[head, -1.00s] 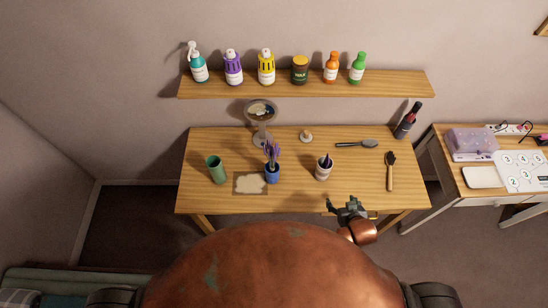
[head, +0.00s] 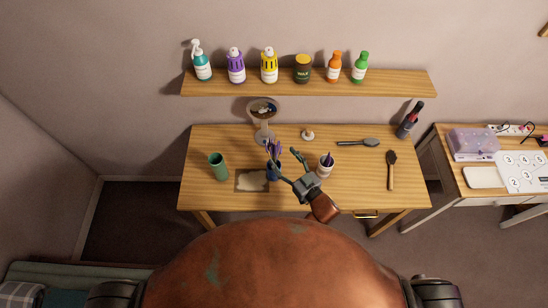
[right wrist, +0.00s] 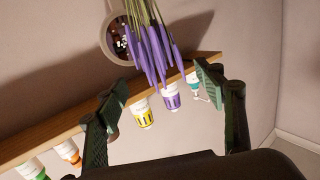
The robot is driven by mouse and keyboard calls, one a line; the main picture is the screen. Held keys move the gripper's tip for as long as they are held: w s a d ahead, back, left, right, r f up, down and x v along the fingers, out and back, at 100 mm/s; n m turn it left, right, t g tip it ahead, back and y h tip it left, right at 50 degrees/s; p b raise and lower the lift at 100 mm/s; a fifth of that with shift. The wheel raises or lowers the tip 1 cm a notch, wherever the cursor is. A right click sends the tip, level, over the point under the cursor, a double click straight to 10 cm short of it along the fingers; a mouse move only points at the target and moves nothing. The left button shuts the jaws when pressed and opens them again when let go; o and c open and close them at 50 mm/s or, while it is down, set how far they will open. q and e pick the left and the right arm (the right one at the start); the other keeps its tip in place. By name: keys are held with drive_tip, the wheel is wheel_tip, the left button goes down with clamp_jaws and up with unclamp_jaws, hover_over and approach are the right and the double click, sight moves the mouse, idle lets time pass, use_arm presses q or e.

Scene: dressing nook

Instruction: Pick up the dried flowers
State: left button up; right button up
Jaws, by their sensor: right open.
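The dried flowers (head: 274,149) are purple lavender spikes standing in a small blue vase (head: 273,173) on the wooden dressing table. My right gripper (head: 281,152) is open at the vase, its fingers reaching toward the flowers and partly covering the vase. In the right wrist view, which is upside down, the flowers (right wrist: 154,45) hang between and beyond the open fingers (right wrist: 160,85). Whether a finger touches them I cannot tell. My left gripper is not in view.
A green cup (head: 218,167), a flat mat (head: 250,182) and a round mirror (head: 263,111) are near the vase. A brush (head: 358,142) lies farther right. A shelf (head: 310,88) with several bottles hangs behind.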

sight(278, 151)
drive_tip(key=p+x, duration=0.1)
drive_tip(key=x, duration=0.6)
drive_tip(key=shift+w+f, duration=0.1)
drive_tip(key=shift+w, duration=0.15)
drive_tip(key=shift+s+d, duration=0.1)
drive_tip(key=shift+c, duration=0.6)
drive_tip(key=c, duration=1.4)
